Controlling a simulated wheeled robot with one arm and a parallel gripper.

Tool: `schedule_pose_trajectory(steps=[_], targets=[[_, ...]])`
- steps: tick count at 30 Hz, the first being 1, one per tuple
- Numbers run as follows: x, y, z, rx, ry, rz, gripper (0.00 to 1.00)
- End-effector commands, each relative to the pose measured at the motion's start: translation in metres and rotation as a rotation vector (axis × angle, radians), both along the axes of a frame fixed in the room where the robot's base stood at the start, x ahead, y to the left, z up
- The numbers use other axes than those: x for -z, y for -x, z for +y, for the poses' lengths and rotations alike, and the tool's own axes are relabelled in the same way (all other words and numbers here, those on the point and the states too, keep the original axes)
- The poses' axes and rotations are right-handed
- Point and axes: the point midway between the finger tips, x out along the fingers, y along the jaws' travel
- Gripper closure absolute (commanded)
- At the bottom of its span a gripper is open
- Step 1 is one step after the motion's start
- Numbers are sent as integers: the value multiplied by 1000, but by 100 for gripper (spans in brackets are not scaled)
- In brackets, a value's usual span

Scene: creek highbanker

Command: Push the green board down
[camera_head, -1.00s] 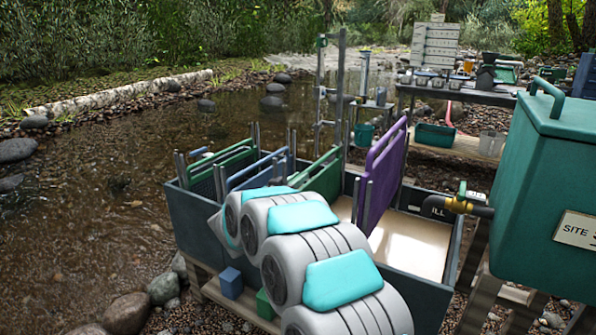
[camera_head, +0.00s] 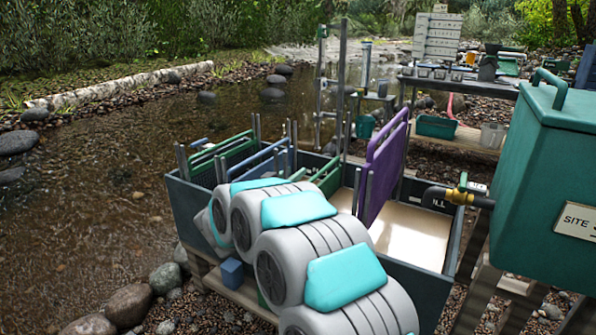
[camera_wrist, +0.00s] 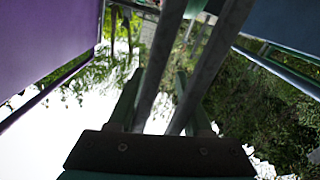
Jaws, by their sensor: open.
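A green board (camera_head: 328,178) stands between posts in the middle of the dark trough (camera_head: 415,255), left of the raised purple board (camera_head: 383,170). My arm covers its lower front part. A second green board (camera_head: 215,150) stands at the trough's far left end. The purple board (camera_wrist: 45,45) fills the left of that view. Whether the fingers touch the green board cannot be told.
A blue board (camera_head: 262,165) stands between the two green ones. A teal tank (camera_head: 550,175) with a brass-valved pipe (camera_head: 462,196) rises close on the right. Stones and water lie left of the trough.

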Motion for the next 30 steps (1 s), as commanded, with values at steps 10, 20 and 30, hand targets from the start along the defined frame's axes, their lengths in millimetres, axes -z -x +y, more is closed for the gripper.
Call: schedule_pose_trajectory(steps=[10,20,30], targets=[[1,30,22,-1,0,2,50],[1,30,22,-1,0,2,50],[1,30,22,-1,0,2,50]])
